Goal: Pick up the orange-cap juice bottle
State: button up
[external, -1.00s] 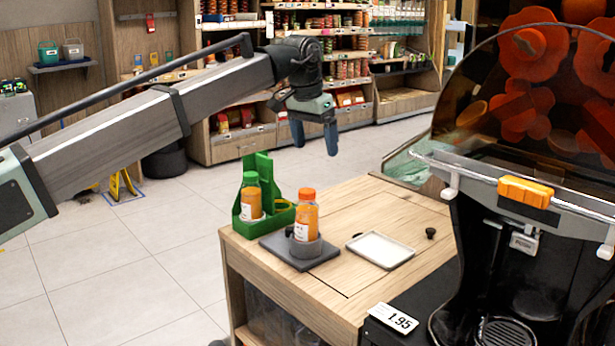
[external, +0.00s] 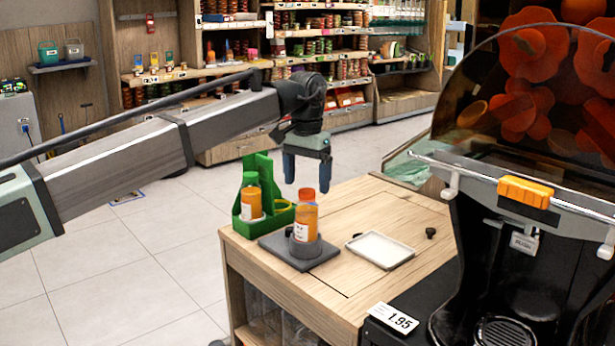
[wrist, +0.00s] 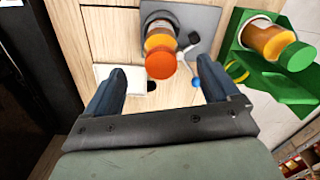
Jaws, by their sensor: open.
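The orange-cap juice bottle (external: 305,217) stands upright in a round grey holder on a grey plate (external: 321,259) on the wooden counter. In the wrist view the bottle's orange cap (wrist: 160,64) shows between and beyond my fingertips. My gripper (external: 307,187) is open and empty, pointing down just above and slightly behind the bottle; in the wrist view my two blue fingers (wrist: 163,80) are spread apart. A green-cap juice bottle (external: 251,198) stands in a green caddy (external: 282,217) to the left; both also show at the right of the wrist view.
A white tray (external: 381,250) lies right of the grey plate, with a small black knob (external: 431,233) beyond it. The black juicer (external: 510,270) with its clear cover stands at the right. The counter behind the tray is clear.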

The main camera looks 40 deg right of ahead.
aim_at(307, 191)
jog(key=shift+d+f, duration=0.1)
jog(key=shift+f, duration=2.85)
jog(key=shift+c, duration=0.5)
grip_shut()
